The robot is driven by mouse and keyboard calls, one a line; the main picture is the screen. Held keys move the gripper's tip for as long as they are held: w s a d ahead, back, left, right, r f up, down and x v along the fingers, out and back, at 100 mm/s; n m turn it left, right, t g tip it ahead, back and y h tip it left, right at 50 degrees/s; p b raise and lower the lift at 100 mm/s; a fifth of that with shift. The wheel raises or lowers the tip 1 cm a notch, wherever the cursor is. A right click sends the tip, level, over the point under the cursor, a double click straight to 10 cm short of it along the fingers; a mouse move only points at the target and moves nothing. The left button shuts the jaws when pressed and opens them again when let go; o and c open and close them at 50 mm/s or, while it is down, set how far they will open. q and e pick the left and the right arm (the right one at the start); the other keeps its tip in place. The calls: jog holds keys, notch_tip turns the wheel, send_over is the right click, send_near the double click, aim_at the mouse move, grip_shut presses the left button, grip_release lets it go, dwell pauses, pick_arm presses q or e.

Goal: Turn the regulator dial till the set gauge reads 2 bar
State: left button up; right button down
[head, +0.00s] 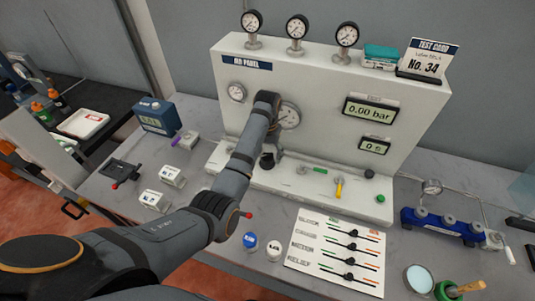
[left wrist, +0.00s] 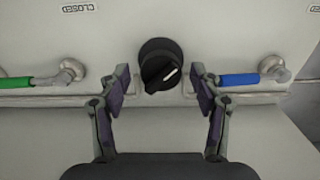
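The black regulator dial (left wrist: 161,66), with a white pointer line slanting up to the right, shows in the left wrist view. My left gripper (left wrist: 161,88) is open, its fingers on either side of the dial with gaps, not touching it. In the head view my left gripper (head: 270,150) is at the front of the white air panel (head: 328,82), and my arm covers part of it. A larger gauge (head: 289,115) and a small gauge (head: 236,92) are on the panel; their readings are too small to tell. My right gripper is not in view.
A green handle (left wrist: 22,83) and a blue handle (left wrist: 238,79) flank the dial. A yellow handle (head: 339,188) stands on the panel's ledge. A display (head: 371,109) reads 0.00 bar. A card with sliders (head: 335,252) and a blue manifold (head: 444,225) lie on the bench.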

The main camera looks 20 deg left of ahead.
pick_arm(q)
jog(key=shift+c, duration=1.2)
jog(key=shift+a, duration=0.1)
jog(key=c, duration=0.8)
jog(key=shift+r+m+p, duration=0.2)
jog(key=shift+m+p, duration=0.2)
jog(key=shift+p, duration=0.4)
jog(key=shift+c, duration=0.2)
jog(key=m+p, duration=0.5)
jog(key=p, duration=0.1)
jog(key=shift+r+m, duration=0.1)
jog(key=shift+m, duration=0.3)
jog(key=m+p, duration=0.1)
jog(key=m, duration=0.1)
jog(key=shift+m, duration=0.3)
jog(key=shift+w+f+m+p, duration=0.1)
jog(key=shift+f+m+p, duration=0.05)
jog(key=shift+m, duration=0.8)
jog(key=shift+f+m+p, duration=0.1)
jog(key=shift+m+p, duration=0.05)
jog(key=shift+m, duration=0.8)
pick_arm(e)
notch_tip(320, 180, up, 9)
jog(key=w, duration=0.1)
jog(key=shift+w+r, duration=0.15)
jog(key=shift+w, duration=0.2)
pick_arm(q)
jog(key=o, duration=1.2)
jog(key=shift+c, duration=0.2)
